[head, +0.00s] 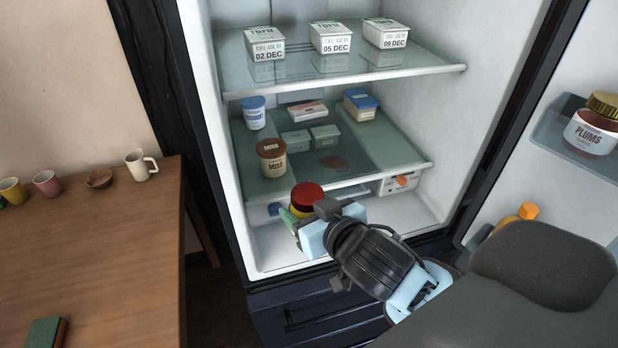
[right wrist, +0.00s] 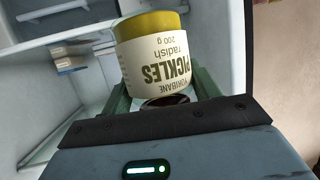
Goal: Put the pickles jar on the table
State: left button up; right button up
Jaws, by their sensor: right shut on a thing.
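The pickles jar (head: 305,197) has a red lid and yellow contents. It is in front of the open fridge, below the glass shelf. My right gripper (head: 301,222) is shut on it and hides most of its body in the head view. In the right wrist view the pickles jar (right wrist: 155,65) sits between the green fingers, its "PICKLES radish" label upside down in the picture. The wooden table (head: 100,255) stands at the left, apart from the jar. My left gripper is not in view.
The fridge holds tofu boxes (head: 331,38) above, and a miso tub (head: 271,158) and other packs on the middle shelf (head: 385,165). A plums jar (head: 590,132) is in the open door. Cups (head: 139,166) and a bowl (head: 98,179) line the table's back; its middle is clear.

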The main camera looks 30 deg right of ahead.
aim_at(130, 317)
jog(key=j+u, duration=0.3)
jog(key=j, duration=0.55)
jog(key=j+u, duration=0.3)
jog(key=j, duration=0.6)
